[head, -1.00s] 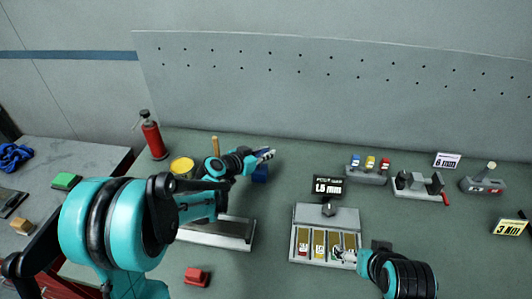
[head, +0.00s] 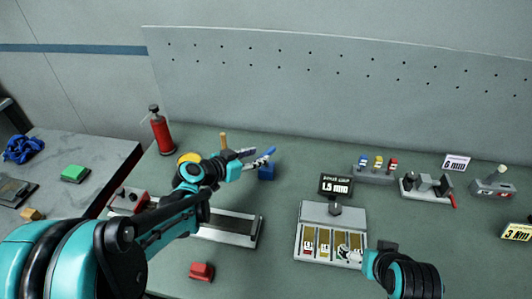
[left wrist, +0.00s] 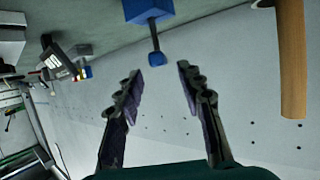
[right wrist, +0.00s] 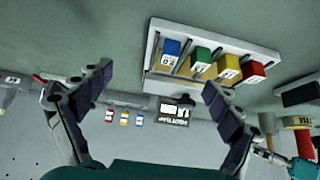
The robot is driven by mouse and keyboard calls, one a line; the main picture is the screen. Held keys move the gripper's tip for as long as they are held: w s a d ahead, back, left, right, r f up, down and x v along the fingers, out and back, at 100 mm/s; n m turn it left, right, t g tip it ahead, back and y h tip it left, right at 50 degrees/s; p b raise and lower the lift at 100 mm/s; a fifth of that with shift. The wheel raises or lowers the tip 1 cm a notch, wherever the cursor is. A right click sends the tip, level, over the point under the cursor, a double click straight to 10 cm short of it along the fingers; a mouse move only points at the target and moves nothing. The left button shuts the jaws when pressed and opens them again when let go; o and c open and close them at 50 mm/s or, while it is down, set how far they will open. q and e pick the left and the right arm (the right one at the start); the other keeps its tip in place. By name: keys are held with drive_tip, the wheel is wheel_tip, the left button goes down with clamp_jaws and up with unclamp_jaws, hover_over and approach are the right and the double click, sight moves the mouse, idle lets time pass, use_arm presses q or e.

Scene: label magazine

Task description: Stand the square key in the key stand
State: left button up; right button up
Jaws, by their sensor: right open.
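A small blue block (head: 266,173), which looks like the key stand, sits on the bench beyond my left gripper. A thin stem with a blue end (head: 268,152), probably the square key, is at the block. In the left wrist view the stem (left wrist: 156,58) comes straight out of the block (left wrist: 148,10); this view is upside down, so it appears to stand upright. My left gripper (head: 247,161) is open, with its fingertips (left wrist: 160,75) apart and short of the stem, nothing between them. My right gripper (right wrist: 158,78) is open and empty by the label magazine (head: 302,240).
A wooden post (head: 224,141) and a yellow round thing (head: 188,158) stand near my left gripper. A rack with blue, yellow and red pieces (head: 376,174) and a grey fixture (head: 428,187) are at right. A red block (head: 201,271) lies in front of a grey tray (head: 230,233).

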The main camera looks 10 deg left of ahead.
use_arm(q)
drive_tip(key=v, duration=0.2)
drive_tip(key=shift+s+a+r, duration=0.1)
drive_tip(key=shift+s+a, duration=0.05)
drive_tip(key=shift+s, duration=0.05)
idle(0.3)
drive_tip(key=s+f+n+g+y, duration=0.1)
drive_tip(key=s+n+y, duration=0.1)
drive_tip(key=s, duration=0.5)
drive_tip(key=s+f+n+g+y, duration=0.2)
drive_tip(key=s, duration=0.5)
drive_tip(key=s+f+n+g+y, duration=0.1)
drive_tip(key=s+n+y, duration=0.1)
drive_tip(key=s, duration=0.5)
drive_tip(key=shift+s+a+f+g+y, duration=0.3)
drive_tip(key=shift+s+a+f+y, duration=0.1)
drive_tip(key=shift+y, duration=0.1)
